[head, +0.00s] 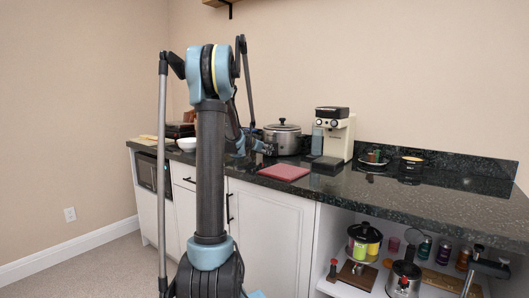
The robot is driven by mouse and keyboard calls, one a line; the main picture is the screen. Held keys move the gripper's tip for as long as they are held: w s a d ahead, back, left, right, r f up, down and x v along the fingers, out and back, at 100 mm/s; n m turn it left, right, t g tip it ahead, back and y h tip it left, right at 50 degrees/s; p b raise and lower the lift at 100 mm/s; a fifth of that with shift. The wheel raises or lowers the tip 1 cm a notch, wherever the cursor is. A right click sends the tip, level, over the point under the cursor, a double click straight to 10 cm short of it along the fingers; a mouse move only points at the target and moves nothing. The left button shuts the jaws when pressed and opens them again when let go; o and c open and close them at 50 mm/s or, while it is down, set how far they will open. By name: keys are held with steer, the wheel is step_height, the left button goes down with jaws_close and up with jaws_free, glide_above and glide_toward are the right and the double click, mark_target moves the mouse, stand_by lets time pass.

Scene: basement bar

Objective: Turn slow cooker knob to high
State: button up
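The slow cooker (284,139) is a round silver pot with a lid and dark side handles. It stands on the dark counter, just right of my arm. My gripper (268,149) is small in the view, at the front left of the cooker, low over the counter. It looks close to the cooker's side, but I cannot tell whether it touches. Its fingers are too small and dark to show whether they are open or shut. The knob cannot be made out; the gripper covers part of the cooker's lower front left.
On the dark counter (440,205), a red board (284,172) lies in front of the cooker and a cream coffee machine (338,135) stands right of it. A white bowl (187,144) is left of my arm. Pots and jars fill the open shelf below.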

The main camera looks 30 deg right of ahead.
steer(key=shift+s+d, duration=0.1)
steer(key=shift+s, duration=0.05)
steer(key=shift+s+a+r, duration=0.1)
steer(key=shift+a, duration=0.1)
steer(key=v, duration=1.1)
steer(key=shift+a, duration=0.3)
